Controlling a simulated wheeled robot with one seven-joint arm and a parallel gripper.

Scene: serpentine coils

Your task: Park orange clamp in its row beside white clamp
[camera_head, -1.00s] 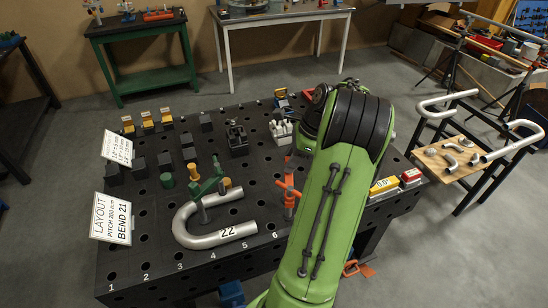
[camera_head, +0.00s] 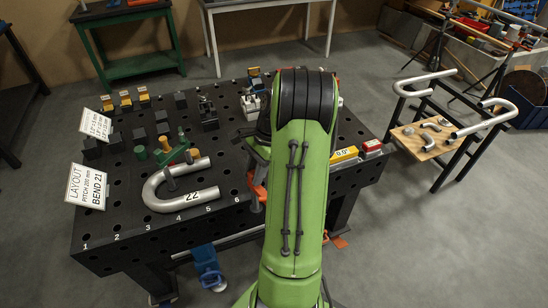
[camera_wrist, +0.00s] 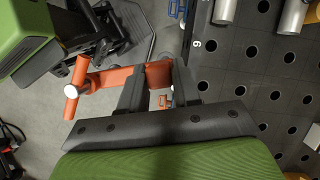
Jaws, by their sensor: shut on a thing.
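My gripper (camera_wrist: 157,88) is shut on the orange clamp (camera_wrist: 110,78). In the wrist view its two dark fingers close around the clamp's right end. The clamp's bar reaches left to a crosswise orange handle with a pale round end. The clamp appears against the floor, just left of the table edge.
The black perforated table (camera_head: 120,215) bears a bent pipe (camera_head: 200,198) marked 22, a green clamp (camera_head: 173,153), several dark blocks and two signs. Yellow and red blocks (camera_head: 345,154) lie at its right. A blue object (camera_head: 208,268) is below. A pipe rack (camera_head: 455,150) stands right.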

